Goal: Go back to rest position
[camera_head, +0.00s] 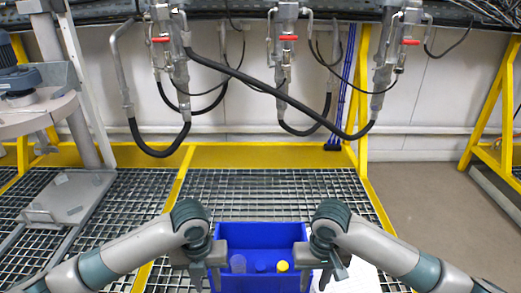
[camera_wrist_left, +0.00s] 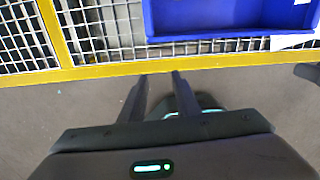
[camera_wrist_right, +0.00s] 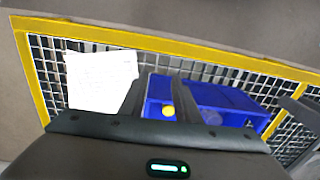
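My left gripper (camera_head: 206,277) hangs just left of a blue bin (camera_head: 262,236), with its two fingers apart and nothing between them. It also shows in the left wrist view (camera_wrist_left: 158,82), over bare floor below the yellow edge. My right gripper (camera_head: 331,275) hangs just right of the bin, with its fingers apart. In the right wrist view (camera_wrist_right: 160,90) a small yellow object (camera_wrist_right: 168,110) appears between the fingers, but it lies down in the bin. Both arms are bent inward, roughly mirrored.
The bin also holds a blue-grey round item (camera_head: 238,263). White paper (camera_head: 358,277) lies right of it. Metal grating (camera_head: 270,190) with yellow edges surrounds the bin. A grey stand (camera_head: 65,195) is at left.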

